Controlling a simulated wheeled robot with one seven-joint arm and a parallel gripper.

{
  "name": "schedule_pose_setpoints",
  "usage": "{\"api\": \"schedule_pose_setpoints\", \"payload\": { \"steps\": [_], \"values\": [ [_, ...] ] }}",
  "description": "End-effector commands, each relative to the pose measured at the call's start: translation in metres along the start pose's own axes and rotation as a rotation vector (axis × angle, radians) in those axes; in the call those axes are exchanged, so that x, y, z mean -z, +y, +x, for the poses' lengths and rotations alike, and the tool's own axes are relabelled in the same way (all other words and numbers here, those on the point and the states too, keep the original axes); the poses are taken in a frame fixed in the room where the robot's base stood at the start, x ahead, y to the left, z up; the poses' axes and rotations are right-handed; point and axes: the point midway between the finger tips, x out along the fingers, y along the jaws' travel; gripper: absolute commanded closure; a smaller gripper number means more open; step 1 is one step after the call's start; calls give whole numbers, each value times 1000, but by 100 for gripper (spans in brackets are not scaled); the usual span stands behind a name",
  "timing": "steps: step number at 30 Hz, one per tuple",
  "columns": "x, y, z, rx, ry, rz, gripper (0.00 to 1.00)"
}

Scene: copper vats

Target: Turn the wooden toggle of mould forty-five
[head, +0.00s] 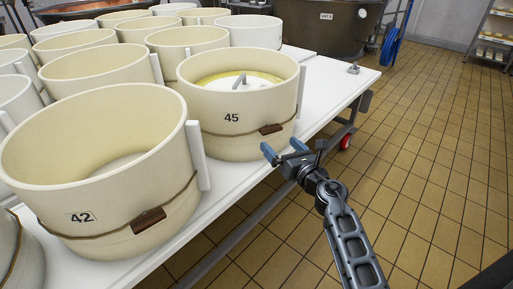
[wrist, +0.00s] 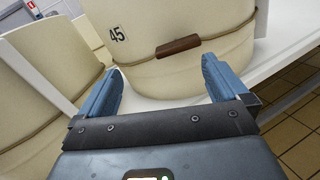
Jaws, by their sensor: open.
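Mould 45 (head: 228,141) is a cream round mould on the white table, with a yellowish ring and a whitish disc inside it. Its brown wooden toggle (head: 271,129) sits on a cord around its lower wall, lying nearly level. In the wrist view the toggle (wrist: 178,46) lies ahead, a little right of centre between my fingers. My gripper (head: 281,150) has blue fingers, is open and empty, and is just below and in front of the toggle, apart from it. The wrist view also shows the gripper (wrist: 160,85) with its fingers wide apart.
Mould 42 (head: 125,220), with its own toggle (head: 148,220), stands at the front left, close to mould 45. Several more moulds crowd the table (head: 325,85) behind. Tiled floor (head: 440,150) to the right is clear.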

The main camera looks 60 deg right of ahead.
Motion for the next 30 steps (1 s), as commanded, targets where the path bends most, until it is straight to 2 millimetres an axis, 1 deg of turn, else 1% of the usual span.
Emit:
{"api": "schedule_pose_setpoints", "payload": {
  "steps": [1,3,6,11,18,21,25,30],
  "values": [
    [2,-17,8,21,-1,-65,0],
    [0,-30,14,39,5,-135,0],
    [-1,-39,19,51,10,-184,0],
    [-2,-40,34,51,11,-192,0],
    [-2,-41,70,50,11,-190,0],
    [-1,-42,83,51,11,-189,0],
    [-1,-43,92,51,11,-188,0],
    [-1,-42,96,51,12,-187,0]
  ]
}}
